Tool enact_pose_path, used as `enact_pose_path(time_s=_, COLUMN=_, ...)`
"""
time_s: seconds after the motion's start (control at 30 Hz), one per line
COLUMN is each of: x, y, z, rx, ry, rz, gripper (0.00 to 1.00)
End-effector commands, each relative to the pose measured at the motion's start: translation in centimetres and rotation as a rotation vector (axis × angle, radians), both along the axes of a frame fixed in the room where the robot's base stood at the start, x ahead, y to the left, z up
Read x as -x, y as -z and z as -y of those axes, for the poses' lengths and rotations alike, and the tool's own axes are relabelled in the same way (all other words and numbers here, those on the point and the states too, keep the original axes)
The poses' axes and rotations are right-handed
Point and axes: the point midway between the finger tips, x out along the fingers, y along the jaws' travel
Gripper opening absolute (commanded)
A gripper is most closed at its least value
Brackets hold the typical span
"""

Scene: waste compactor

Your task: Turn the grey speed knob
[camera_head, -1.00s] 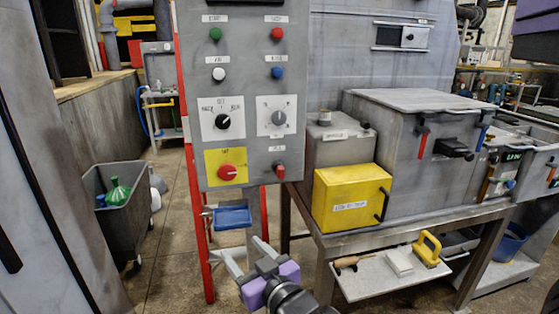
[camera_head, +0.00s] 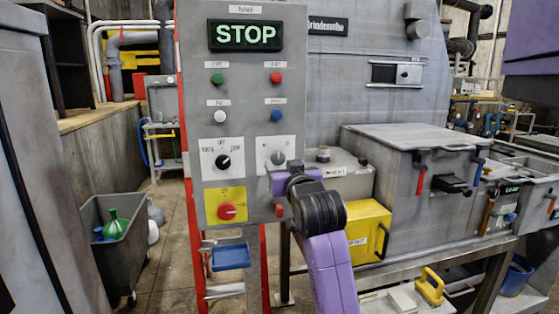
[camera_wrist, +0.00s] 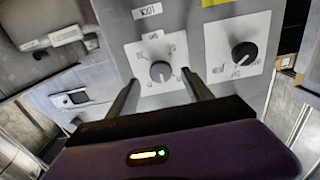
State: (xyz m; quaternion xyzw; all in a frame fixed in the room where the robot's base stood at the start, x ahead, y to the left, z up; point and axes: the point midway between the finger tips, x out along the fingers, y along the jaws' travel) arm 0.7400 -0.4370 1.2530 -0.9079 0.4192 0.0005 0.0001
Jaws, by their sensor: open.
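The grey speed knob (camera_head: 277,157) sits on a white dial plate on the control panel's right side. It also shows in the wrist view (camera_wrist: 160,71), with its dial marks around it. My gripper (camera_head: 284,171) is raised in front of the panel, just below and over the lower part of that plate. In the wrist view my gripper (camera_wrist: 160,79) is open, one finger on each side of the knob in the picture. Nothing is held. I cannot tell whether the fingers touch the panel or knob.
A black knob (camera_head: 223,162) is beside it on the panel (camera_head: 247,185). A red knob (camera_head: 227,211) on a yellow plate is below. A lit STOP display (camera_head: 245,35) and coloured buttons are above. A yellow box (camera_head: 367,228) and grey machine stand right.

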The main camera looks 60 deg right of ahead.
Motion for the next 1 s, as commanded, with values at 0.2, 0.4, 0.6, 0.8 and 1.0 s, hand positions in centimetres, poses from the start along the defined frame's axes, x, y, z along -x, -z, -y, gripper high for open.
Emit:
enact_pose_path(time_s=0.2, x=-2.1, y=-0.1, z=2.4, rx=-0.001, ry=0.000, rz=-0.001, gripper=0.59)
enact_pose_path(time_s=0.4, x=-2.9, y=0.0, z=3.3, rx=0.000, ry=0.000, rz=0.001, gripper=0.59)
enact_pose_path(time_s=0.6, x=-2.9, y=0.0, z=3.4, rx=0.000, ry=-0.001, rz=0.001, gripper=0.59)
enact_pose_path(time_s=0.8, x=-2.9, y=0.0, z=3.4, rx=0.000, ry=-0.001, rz=0.001, gripper=0.31)
enact_pose_path(time_s=1.0, x=-2.9, y=0.0, z=3.4, rx=0.000, ry=-0.001, rz=0.001, gripper=0.00)
